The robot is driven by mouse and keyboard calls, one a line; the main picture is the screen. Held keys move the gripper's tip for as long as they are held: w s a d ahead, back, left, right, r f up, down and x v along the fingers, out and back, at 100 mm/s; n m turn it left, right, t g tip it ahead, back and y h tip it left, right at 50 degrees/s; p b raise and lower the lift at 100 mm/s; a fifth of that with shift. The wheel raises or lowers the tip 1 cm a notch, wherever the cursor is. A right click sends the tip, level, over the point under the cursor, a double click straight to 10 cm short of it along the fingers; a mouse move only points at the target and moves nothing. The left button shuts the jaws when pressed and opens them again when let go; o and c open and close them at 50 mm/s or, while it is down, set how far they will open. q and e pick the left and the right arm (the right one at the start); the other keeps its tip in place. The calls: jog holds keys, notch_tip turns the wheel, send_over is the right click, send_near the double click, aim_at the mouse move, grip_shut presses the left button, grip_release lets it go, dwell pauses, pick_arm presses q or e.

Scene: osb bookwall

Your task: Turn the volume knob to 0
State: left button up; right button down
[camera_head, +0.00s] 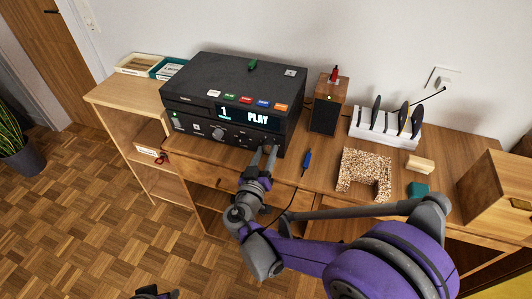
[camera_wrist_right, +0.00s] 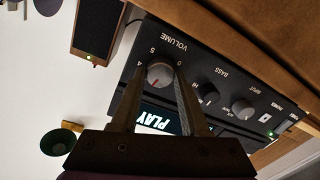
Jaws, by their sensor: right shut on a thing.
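The black player (camera_head: 236,95) stands on the wooden desk, its display reading "1" and "PLAY". My right gripper (camera_head: 264,152) is at the right end of its front panel. In the right wrist view the grey volume knob (camera_wrist_right: 159,73) sits under the "VOLUME" label, between the two fingertips of this gripper (camera_wrist_right: 162,76). The fingers are shut on the knob. A red mark shows on its face; fingers hide part of the scale, so I cannot tell the exact number. A dark piece at the bottom edge of the head view may be my left gripper (camera_head: 155,293); its jaws are unclear.
Bass (camera_wrist_right: 208,94) and input (camera_wrist_right: 242,109) knobs are beside the volume knob. A wooden speaker (camera_head: 328,104) stands right of the player. A blue pen-like tool (camera_head: 307,161), a speckled U-shaped block (camera_head: 364,172) and a white rack (camera_head: 386,128) are on the desk.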

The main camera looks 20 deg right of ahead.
jog(key=n, duration=0.3)
jog(key=shift+n, duration=0.4)
jog(key=n, duration=0.3)
jog(key=shift+a, duration=0.1)
jog(key=n, duration=0.3)
jog(key=shift+n+g, duration=0.3)
jog(key=shift+n, duration=0.1)
jog(key=n, duration=0.6)
jog(key=shift+w+n+g+h, duration=0.1)
jog(key=shift+n+g+h, duration=0.2)
jog(key=shift+n, duration=0.1)
jog(key=n, duration=0.3)
jog(key=shift+a+f+n, duration=0.1)
jog(key=shift+n, duration=0.2)
jog(key=n, duration=0.3)
jog(key=shift+h+b, duration=0.35)
jog(key=shift+h, duration=0.05)
jog(key=shift+n, duration=1.9)
